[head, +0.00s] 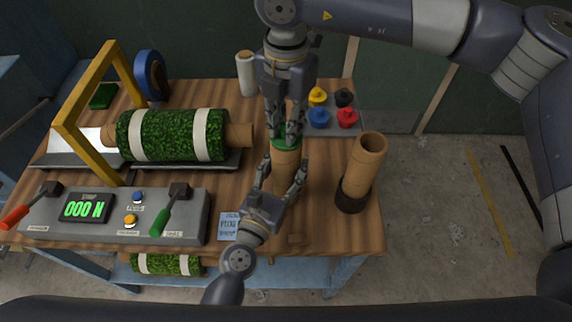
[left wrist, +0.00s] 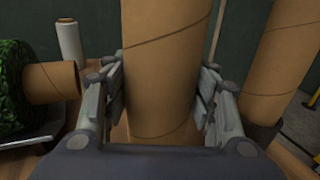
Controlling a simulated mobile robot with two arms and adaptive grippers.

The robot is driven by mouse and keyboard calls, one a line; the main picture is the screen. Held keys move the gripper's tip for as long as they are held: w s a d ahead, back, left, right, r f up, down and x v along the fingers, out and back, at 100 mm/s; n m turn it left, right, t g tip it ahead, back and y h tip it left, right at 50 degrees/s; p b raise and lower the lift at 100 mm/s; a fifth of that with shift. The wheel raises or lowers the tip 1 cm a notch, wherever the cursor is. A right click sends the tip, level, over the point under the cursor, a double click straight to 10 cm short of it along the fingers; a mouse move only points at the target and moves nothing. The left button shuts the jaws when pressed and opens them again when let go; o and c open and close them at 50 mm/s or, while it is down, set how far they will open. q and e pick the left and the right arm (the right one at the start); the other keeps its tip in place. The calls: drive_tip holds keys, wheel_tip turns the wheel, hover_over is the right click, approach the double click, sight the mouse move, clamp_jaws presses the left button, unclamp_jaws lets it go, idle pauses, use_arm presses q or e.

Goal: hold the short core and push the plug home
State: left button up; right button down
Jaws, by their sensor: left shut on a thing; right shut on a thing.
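The short core (head: 286,172), a brown cardboard tube, stands upright near the front right of the bench. It also fills the middle of the left wrist view (left wrist: 165,70). My left gripper (head: 283,178) is shut on it, one finger on each side, below its top. A green plug (head: 285,143) shows at the core's top end. My right gripper (head: 284,136) points straight down from above, shut on the plug, its fingers partly hiding it. How deep the plug sits in the core cannot be told.
A taller cardboard tube (head: 363,165) stands in a dark holder close on the right. A tray (head: 372,127) with yellow, black, blue and red pieces lies behind. The turf roll (head: 172,136), yellow frame (head: 72,124) and control panel (head: 190,222), reading 000 N, fill the left.

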drive_tip(key=shift+f, duration=0.4)
drive_tip(key=c, duration=1.4)
unclamp_jaws()
drive_tip(key=shift+r, duration=0.1)
drive_tip(key=shift+w, duration=0.1)
wheel_tip(320, 180, up, 12)
